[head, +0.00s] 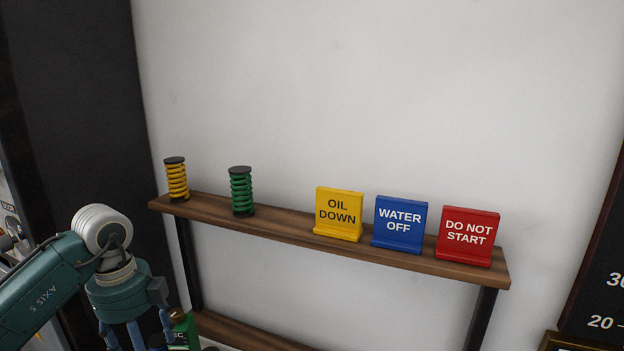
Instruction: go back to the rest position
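My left arm comes in at the lower left, and its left gripper (136,334) points down at the bottom edge of the head view. The blue fingers are cut off by the frame edge, so their tips and anything between them are hidden. My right gripper is not in view.
A wooden shelf (280,230) by the white wall holds a yellow spring (177,180), a green spring (241,192) and yellow (339,212), blue (399,224) and red (467,236) signs. A lower shelf (235,332) lies beneath. A dark board (600,270) is right.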

